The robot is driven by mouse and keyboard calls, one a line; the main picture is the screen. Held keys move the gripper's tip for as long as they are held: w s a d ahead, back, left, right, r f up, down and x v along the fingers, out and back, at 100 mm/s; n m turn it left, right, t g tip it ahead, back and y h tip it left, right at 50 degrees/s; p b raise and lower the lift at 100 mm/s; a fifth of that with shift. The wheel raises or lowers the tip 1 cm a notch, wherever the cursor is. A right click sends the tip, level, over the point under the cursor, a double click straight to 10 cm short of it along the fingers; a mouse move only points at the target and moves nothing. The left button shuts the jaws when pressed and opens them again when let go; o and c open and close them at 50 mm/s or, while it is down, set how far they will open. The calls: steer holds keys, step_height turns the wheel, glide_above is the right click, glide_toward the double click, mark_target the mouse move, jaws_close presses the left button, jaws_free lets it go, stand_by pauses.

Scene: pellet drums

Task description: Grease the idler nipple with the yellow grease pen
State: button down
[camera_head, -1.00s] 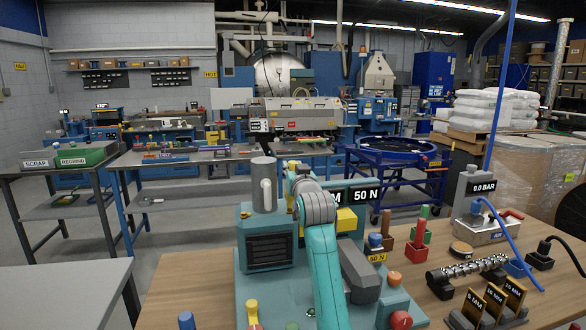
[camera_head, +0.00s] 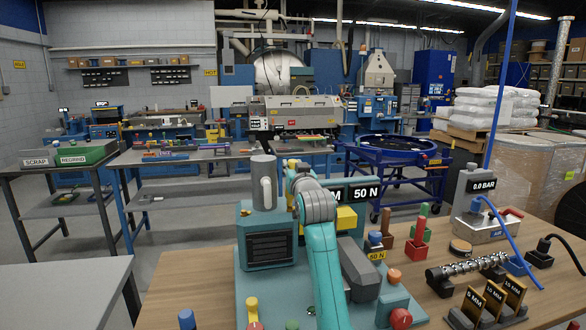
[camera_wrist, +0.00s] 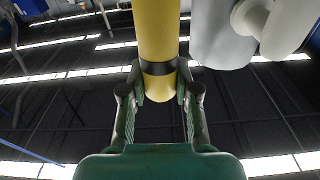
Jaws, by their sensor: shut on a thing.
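The yellow grease pen (camera_wrist: 158,35), a yellow cylinder with a black band, stands between the fingers of my gripper (camera_wrist: 159,90) in the wrist view. The fingers are shut on it near its lower end. Its upper end runs out of the picture. In the head view my teal arm hides most of the gripper and I cannot make out the pen clearly. A grey cylinder with a pale round fitting (camera_wrist: 222,30) is close to the right of the pen in the wrist view. I cannot identify the idler nipple.
A teal machine (camera_head: 268,240) with a grey cylinder on top (camera_head: 264,180) stands on the wooden bench (camera_head: 185,285). Coloured knobs, a metal screw (camera_head: 465,268), size gauges (camera_head: 492,298) and a pressure box (camera_head: 480,222) crowd the right. Bare bench shows at the left.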

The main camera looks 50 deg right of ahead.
steer(key=shift+r, duration=3.4)
steer(key=c, duration=1.7)
jaws_free()
jaws_close()
steer(key=shift+f, duration=0.1)
steer(key=shift+f, duration=0.1)
steer(key=shift+n+g+y, duration=0.4)
steer(key=shift+g, duration=0.1)
steer(key=shift+w+f, duration=0.2)
steer(key=shift+f, duration=0.75)
steer(key=shift+w+f, duration=0.2)
steer(key=shift+f, duration=0.7)
steer(key=shift+w+f, duration=0.2)
steer(key=shift+f, duration=0.75)
steer(key=shift+f, duration=0.55)
